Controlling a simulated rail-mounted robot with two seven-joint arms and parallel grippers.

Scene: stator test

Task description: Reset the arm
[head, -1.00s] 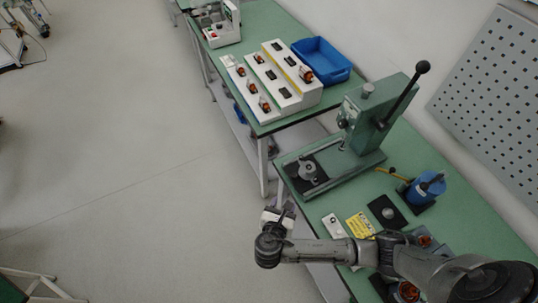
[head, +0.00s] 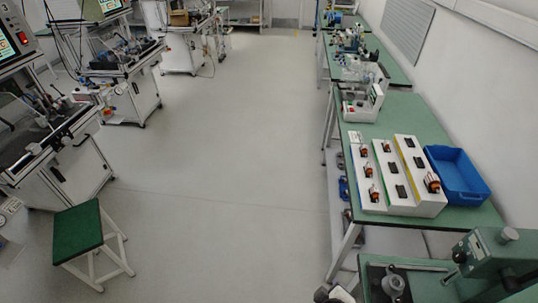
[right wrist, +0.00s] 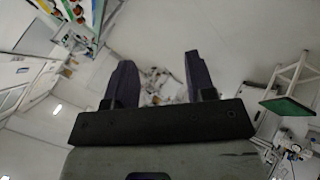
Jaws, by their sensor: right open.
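My right gripper (right wrist: 157,68) shows in the right wrist view with its two dark fingers well apart. Nothing is between them, only the pale floor and distant equipment behind. In the head view a small dark and white part of my right arm (head: 335,294) shows at the bottom edge, beside the near green bench; the rest is out of frame. My left gripper is in neither view.
A green press (head: 497,255) stands on the near bench at lower right. Beyond it are a white stepped rack (head: 415,200) with several small parts and a blue bin (head: 458,178). A green stool (head: 78,231) stands at left. The floor between is clear.

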